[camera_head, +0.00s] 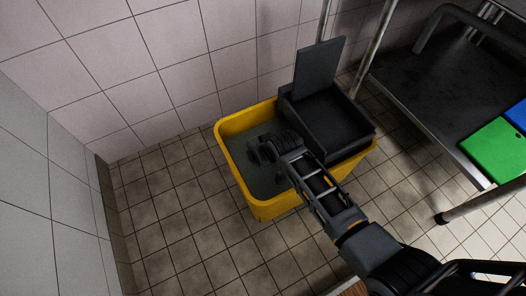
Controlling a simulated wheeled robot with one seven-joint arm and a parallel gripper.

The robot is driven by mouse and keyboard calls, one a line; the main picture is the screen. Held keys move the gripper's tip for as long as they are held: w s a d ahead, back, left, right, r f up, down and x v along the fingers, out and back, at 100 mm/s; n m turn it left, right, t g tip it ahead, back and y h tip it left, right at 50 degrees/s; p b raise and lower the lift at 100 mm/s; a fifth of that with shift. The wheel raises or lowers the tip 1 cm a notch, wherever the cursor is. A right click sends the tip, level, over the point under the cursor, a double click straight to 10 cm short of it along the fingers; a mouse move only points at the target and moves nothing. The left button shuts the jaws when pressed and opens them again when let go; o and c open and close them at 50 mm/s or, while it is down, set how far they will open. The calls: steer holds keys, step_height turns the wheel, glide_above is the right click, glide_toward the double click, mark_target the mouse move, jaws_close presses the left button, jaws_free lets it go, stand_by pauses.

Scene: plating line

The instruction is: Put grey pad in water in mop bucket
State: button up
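The yellow mop bucket (268,209) stands on the tiled floor in the middle of the view. Dark grey water (262,182) shows in its open left part. A black wringer (332,122) with an upright plate covers its right part. My arm reaches in from the lower right. My gripper (262,151) is over the water, inside the outline of the bucket. It is small and dark against the water, so I cannot tell whether its fingers are open or shut. I cannot make out a grey pad; it may be hidden by my gripper or blend with the water.
A dark metal shelf (440,98) on metal legs stands at the right. A green board (496,150) and a blue board (518,114) lie on it. Tiled walls close off the left and back. The floor left of the bucket is clear.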

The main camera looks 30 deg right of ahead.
steer(key=shift+f, duration=0.3)
steer(key=o, duration=1)
steer(key=shift+o, duration=0.2)
steer(key=p+v, duration=0.6)
steer(key=v, duration=0.6)
steer(key=shift+r, duration=0.1)
